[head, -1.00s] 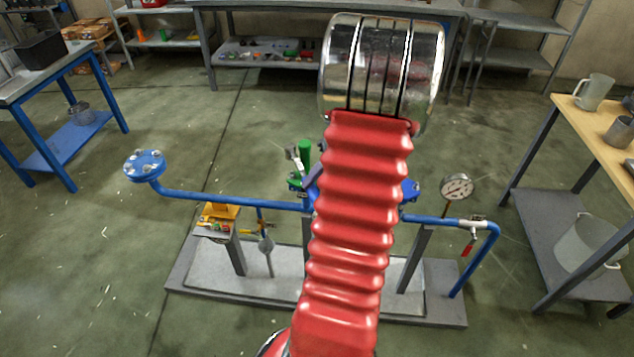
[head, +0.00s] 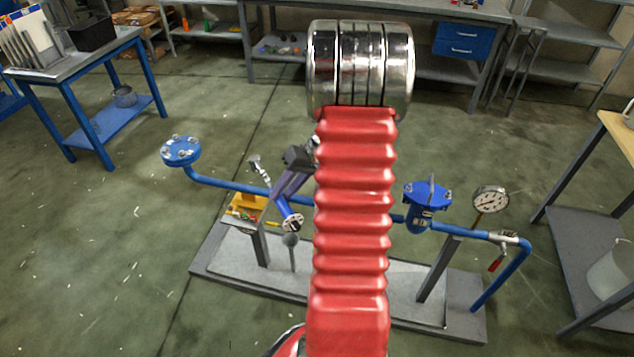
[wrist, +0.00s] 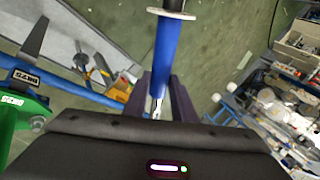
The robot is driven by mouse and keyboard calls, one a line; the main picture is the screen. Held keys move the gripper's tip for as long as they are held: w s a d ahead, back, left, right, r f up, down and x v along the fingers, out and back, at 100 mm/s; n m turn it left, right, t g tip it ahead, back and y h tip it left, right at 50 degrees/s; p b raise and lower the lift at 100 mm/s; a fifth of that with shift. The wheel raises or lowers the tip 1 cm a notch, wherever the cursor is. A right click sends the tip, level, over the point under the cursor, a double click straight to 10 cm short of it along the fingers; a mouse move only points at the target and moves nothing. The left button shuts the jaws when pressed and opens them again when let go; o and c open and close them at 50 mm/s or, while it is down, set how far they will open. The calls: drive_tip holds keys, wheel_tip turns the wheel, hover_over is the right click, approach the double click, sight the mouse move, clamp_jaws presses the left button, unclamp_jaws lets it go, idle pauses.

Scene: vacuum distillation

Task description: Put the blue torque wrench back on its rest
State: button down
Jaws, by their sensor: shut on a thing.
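The blue torque wrench (wrist: 164,50) shows in the wrist view as a blue handle with a pale disc at its upper end and a thin metal shaft below. My gripper (wrist: 161,92) has its dark purple fingers on either side of the shaft and is shut on the wrench. In the head view my gripper (head: 289,186) is left of my red arm, angled down above the blue pipe rig, with the wrench's blue end (head: 286,210) showing below it. The wrench's rest cannot be made out for sure in either view.
A yellow holder (head: 248,206) with small items stands just left of the wrench. A blue pipe (head: 225,184) with a flange (head: 181,150) runs behind. A blue-lidded vessel (head: 422,205) and a gauge (head: 491,200) stand right. A green part (wrist: 22,125) lies left in the wrist view.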

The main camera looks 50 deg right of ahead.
drive_tip(key=w+a+f+n+g, duration=0.1)
drive_tip(key=w+a+f+n, duration=0.1)
drive_tip(key=a, duration=0.8)
drive_tip(key=w+a+f+n+g+y, duration=0.1)
drive_tip(key=w+a+f, duration=0.3)
drive_tip(key=a, duration=0.6)
drive_tip(key=w+a+f+n+g, duration=0.1)
drive_tip(key=w+a+f+n, duration=0.1)
drive_tip(key=w+a, duration=0.4)
drive_tip(key=a, duration=0.5)
drive_tip(key=shift+f+n, duration=0.4)
drive_tip(key=shift+s, duration=0.1)
